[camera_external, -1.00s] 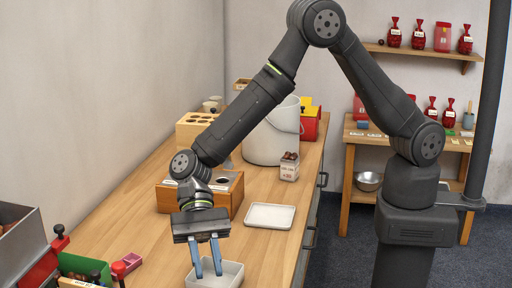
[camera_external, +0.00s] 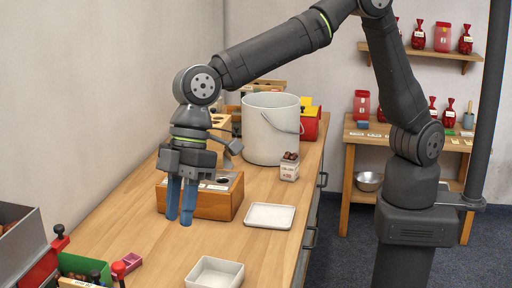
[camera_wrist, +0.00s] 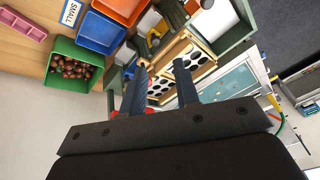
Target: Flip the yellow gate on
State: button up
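My gripper (camera_external: 179,221) hangs in front of the wooden box (camera_external: 218,205) on the bench, with its blue-grey fingers pointing down. In the wrist view my gripper (camera_wrist: 161,63) has its two fingers apart with nothing held between them. A small yellow part (camera_wrist: 153,39) shows beyond the left fingertip; I cannot tell whether it is the yellow gate or how it is set. In the outside view a yellow piece (camera_external: 305,102) sits by a red box (camera_external: 311,125) at the back, away from my gripper.
A white bucket (camera_external: 270,140), a shallow tray (camera_external: 270,216) and a square white dish (camera_external: 214,273) stand on the bench. The wrist view shows a green bin of chestnuts (camera_wrist: 55,79), a blue bin (camera_wrist: 99,33) and an orange bin (camera_wrist: 118,7).

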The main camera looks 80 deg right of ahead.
jog(key=w+a+f, duration=0.1)
jog(key=a+f, duration=0.1)
jog(key=f, duration=0.2)
jog(key=w+a+f+n, duration=0.1)
jog(key=a+f, duration=0.1)
jog(key=f, duration=0.3)
jog(key=w+a+f+n+t, duration=0.1)
jog(key=a+f, duration=0.1)
jog(key=f, duration=0.3)
jog(key=shift+w+a, duration=0.1)
jog(key=shift+a, duration=0.15)
jog(key=shift+r, duration=0.1)
grip_shut()
